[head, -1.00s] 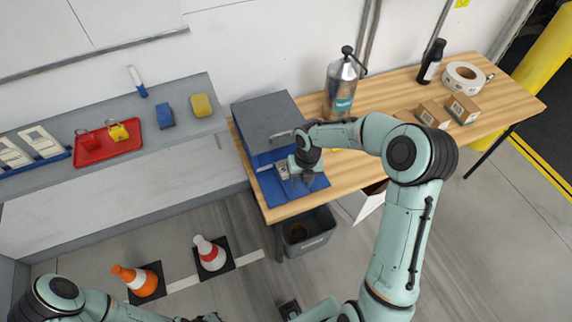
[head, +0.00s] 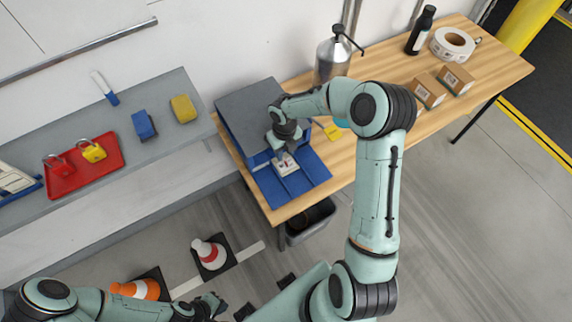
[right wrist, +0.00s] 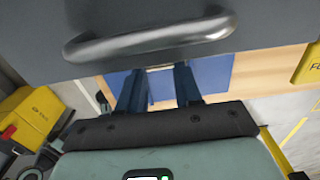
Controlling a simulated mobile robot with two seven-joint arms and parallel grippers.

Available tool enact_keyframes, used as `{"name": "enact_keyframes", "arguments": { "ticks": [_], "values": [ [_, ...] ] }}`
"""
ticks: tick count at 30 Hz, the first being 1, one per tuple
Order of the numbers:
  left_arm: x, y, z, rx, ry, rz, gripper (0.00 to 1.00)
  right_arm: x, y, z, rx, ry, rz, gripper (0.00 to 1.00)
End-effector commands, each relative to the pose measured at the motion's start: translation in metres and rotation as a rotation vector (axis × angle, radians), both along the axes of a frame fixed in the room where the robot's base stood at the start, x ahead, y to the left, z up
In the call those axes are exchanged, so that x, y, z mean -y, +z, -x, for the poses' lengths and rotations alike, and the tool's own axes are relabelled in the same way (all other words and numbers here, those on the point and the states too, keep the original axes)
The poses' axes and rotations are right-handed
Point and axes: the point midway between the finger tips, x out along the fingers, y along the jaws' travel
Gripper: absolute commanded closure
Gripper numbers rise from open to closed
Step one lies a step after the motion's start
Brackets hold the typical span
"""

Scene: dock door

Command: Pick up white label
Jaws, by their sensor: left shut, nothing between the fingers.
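A white label (head: 287,165) with dark print lies in the open blue tray (head: 310,184) at the front of a grey box (head: 251,108) on the wooden table. My right gripper (head: 284,151) points down just above the label's back edge, close to the box. In the right wrist view its two fingers stand apart, with a thin pale strip showing between their tips; whether they touch the label cannot be seen. My left gripper (head: 212,304) is shut and empty, low over the floor near the cones.
A metal pump bottle (head: 332,58), a black bottle (head: 421,30), a label roll (head: 453,43) and small cartons (head: 428,90) stand on the table (head: 500,66). A shelf at left holds a red tray (head: 70,181) with padlocks. Cones (head: 209,252) and a bin (head: 312,224) are below.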

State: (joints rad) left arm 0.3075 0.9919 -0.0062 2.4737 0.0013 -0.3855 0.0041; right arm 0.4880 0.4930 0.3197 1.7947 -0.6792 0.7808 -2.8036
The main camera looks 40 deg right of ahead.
Motion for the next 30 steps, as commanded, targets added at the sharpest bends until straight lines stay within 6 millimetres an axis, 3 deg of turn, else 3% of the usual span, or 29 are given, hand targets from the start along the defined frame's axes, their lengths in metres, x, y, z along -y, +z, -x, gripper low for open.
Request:
{"name": "enact_keyframes", "arguments": {
  "ticks": [7,15,22,23,25,26,30],
  "values": [
    [0.000,-0.001,0.001,0.000,0.000,0.000,1.00,0.001,-0.015,0.001,-0.001,0.000,0.000,0.66],
    [0.000,-0.006,0.004,-0.003,0.000,0.000,1.00,0.003,-0.054,0.003,-0.001,0.000,-0.001,0.66],
    [0.000,-0.006,0.003,-0.003,0.000,0.000,1.00,0.003,-0.056,0.002,0.001,-0.001,0.000,0.66],
    [0.000,-0.006,0.003,-0.003,0.000,0.000,1.00,0.003,-0.056,0.002,0.001,-0.001,0.000,0.72],
    [0.000,-0.006,0.003,-0.003,0.000,0.000,1.00,0.003,-0.056,0.002,0.001,0.000,0.000,0.95],
    [0.000,-0.006,0.003,-0.003,0.000,0.000,1.00,0.003,-0.056,0.002,0.001,0.000,0.000,1.00],
    [0.000,-0.006,0.003,-0.003,0.000,0.000,1.00,0.003,-0.056,0.002,0.001,0.000,0.000,1.00]
  ]
}}
